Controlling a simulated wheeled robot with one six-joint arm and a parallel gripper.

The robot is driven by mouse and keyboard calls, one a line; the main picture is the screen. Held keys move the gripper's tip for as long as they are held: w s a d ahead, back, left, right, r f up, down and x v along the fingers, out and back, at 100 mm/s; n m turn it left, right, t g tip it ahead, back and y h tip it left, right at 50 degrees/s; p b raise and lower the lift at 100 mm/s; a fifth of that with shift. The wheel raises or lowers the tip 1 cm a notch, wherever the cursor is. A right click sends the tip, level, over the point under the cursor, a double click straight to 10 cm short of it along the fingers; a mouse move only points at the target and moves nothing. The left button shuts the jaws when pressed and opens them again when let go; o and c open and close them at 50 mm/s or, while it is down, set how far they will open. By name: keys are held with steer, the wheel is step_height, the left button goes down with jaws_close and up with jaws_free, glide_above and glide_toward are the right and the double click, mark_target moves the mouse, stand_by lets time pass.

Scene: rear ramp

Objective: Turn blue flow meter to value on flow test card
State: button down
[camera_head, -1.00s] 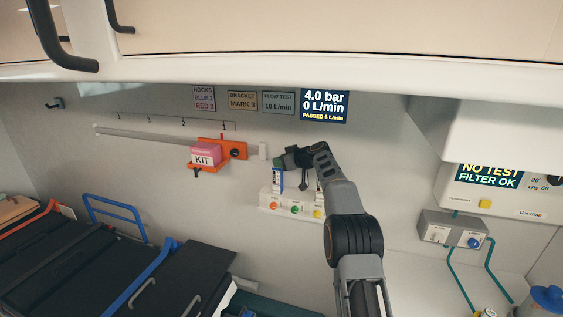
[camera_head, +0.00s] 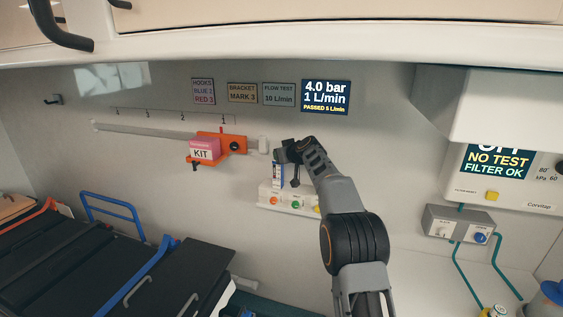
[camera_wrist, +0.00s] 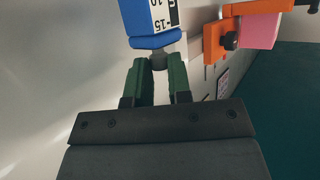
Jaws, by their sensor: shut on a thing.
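The blue flow meter (camera_head: 277,174) stands on the wall panel, partly hidden by my gripper. In the wrist view its blue body (camera_wrist: 154,42) and white scale with "15" show at the top. My gripper (camera_wrist: 160,66) is shut on the small dark knob (camera_wrist: 157,60) at the end of the blue body. In the head view my gripper (camera_head: 283,154) is at the meter's upper part. The flow test card (camera_head: 279,94) on the wall reads 10 L/min. The dark display (camera_head: 325,97) beside it reads 4.0 bar, 1 L/min, PASSED 5 L/min.
An orange bracket (camera_head: 236,144) with a pink kit box (camera_head: 205,149) sits on a rail left of the meter. Coloured outlets (camera_head: 294,204) lie just below the meter. A grey control box (camera_head: 458,226) is to the right. An overhead cabinet (camera_head: 300,45) spans the top.

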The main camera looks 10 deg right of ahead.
steer(key=shift+a+r+m+t+h+p, duration=0.1)
steer(key=shift+m+t+h+p, duration=0.05)
steer(key=shift+m+h+p, duration=0.35)
steer(key=shift+a+r+m+t+h+p, duration=0.15)
steer(key=shift+m+h+p, duration=0.2)
steer(key=shift+m+h, duration=0.2)
steer(key=shift+m+h+p, duration=0.25)
steer(key=shift+h+p, duration=0.2)
steer(key=shift+p, duration=0.15)
steer(key=shift+f+m+h+p, duration=0.2)
steer(key=shift+m+h+p, duration=0.1)
steer(key=shift+p, duration=0.05)
steer(key=c, duration=1)
jaws_free()
steer(key=shift+c, duration=0.2)
steer(key=shift+s, duration=0.2)
steer(key=b+v, duration=0.5)
steer(key=v, duration=0.8)
steer(key=shift+s+b, duration=0.35)
